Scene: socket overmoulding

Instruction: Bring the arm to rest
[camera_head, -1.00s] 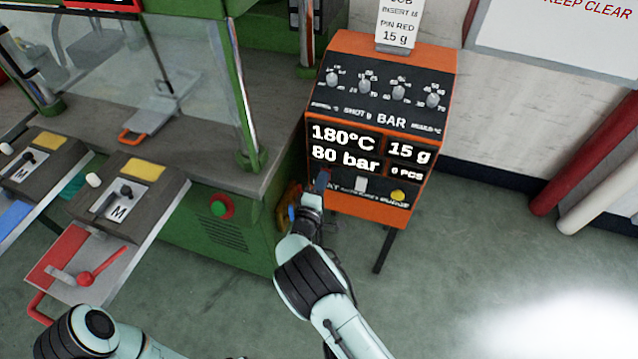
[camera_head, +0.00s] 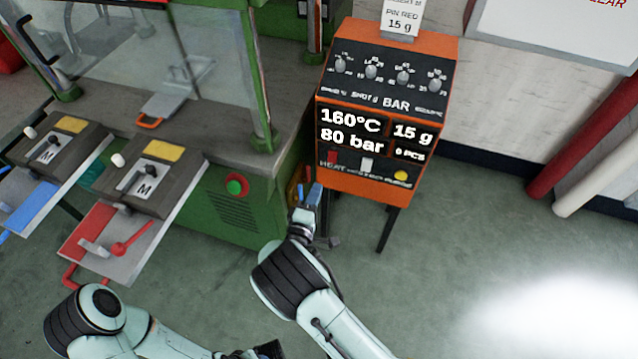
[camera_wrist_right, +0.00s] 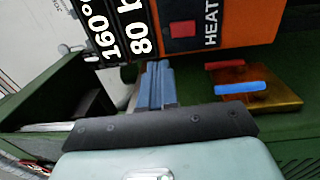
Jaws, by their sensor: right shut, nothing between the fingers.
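My right gripper (camera_head: 310,194) is in front of the lower left edge of the orange control console (camera_head: 370,185), apart from it and empty. In the right wrist view its blue-grey fingers (camera_wrist_right: 157,84) are shut together. The console's display reads 160°C, 80 bar, 15 g and 0 PCS. A red HEAT switch (camera_head: 333,158) shows on the console's lower panel; it also shows in the right wrist view (camera_wrist_right: 183,29). My left arm lies low at the bottom left; the end of it, likely the left gripper (camera_head: 268,349), is cut by the bottom edge, so its jaws are unclear.
The green machine (camera_head: 225,215) with a glass guard stands left of the console. Two slide-out trays with red (camera_head: 95,230) and blue (camera_head: 30,208) parts jut out from it. A brass block (camera_wrist_right: 255,92) with red and blue handles sits beside the console.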

